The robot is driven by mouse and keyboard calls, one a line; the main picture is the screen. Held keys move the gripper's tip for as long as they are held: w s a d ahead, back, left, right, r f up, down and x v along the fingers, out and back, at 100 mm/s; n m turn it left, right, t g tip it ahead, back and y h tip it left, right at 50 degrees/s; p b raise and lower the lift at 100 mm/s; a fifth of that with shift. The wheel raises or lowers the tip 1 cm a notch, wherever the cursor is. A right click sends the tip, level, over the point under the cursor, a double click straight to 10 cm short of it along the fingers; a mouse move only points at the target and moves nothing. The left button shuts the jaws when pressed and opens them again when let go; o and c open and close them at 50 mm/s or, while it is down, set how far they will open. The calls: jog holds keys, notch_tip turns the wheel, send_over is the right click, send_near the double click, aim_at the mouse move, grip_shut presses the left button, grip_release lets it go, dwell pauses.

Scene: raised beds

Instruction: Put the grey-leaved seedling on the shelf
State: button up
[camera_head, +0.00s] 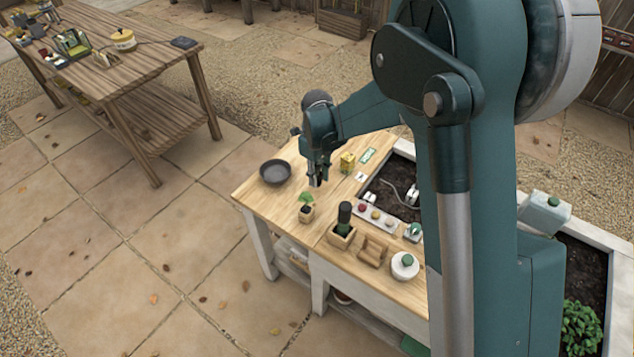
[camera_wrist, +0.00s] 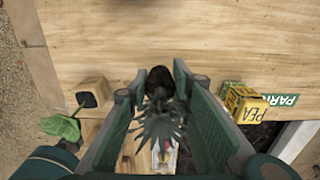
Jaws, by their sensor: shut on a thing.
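In the wrist view, the grey-leaved seedling (camera_wrist: 158,125) has spiky leaves and a dark root end (camera_wrist: 160,80). It sits between the two fingers of my gripper (camera_wrist: 178,85), which is shut on it. In the head view, my gripper (camera_head: 316,180) points down over the wooden worktop, beyond a potted green-leaved seedling (camera_head: 306,205); the held seedling is hard to make out there. A shelf (camera_head: 291,257) shows partly beneath the worktop, mostly hidden by the bench top and leg.
A dark bowl (camera_head: 275,172) stands left of my gripper, and a yellow pea box (camera_head: 347,161) stands right of it. A wooden planter with a dark-topped item (camera_head: 343,226), a block and a white pot (camera_head: 404,265) crowd the front. A slatted table (camera_head: 130,60) stands far left.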

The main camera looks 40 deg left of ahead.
aim_at(317, 164)
jog(key=shift+f, duration=1.5)
jog(key=shift+f+b, duration=0.15)
jog(key=shift+b, duration=0.15)
jog(key=o, duration=0.7)
notch_tip(317, 164, up, 12)
jog(key=shift+r+p, duration=0.2)
jog(key=shift+p, duration=0.6)
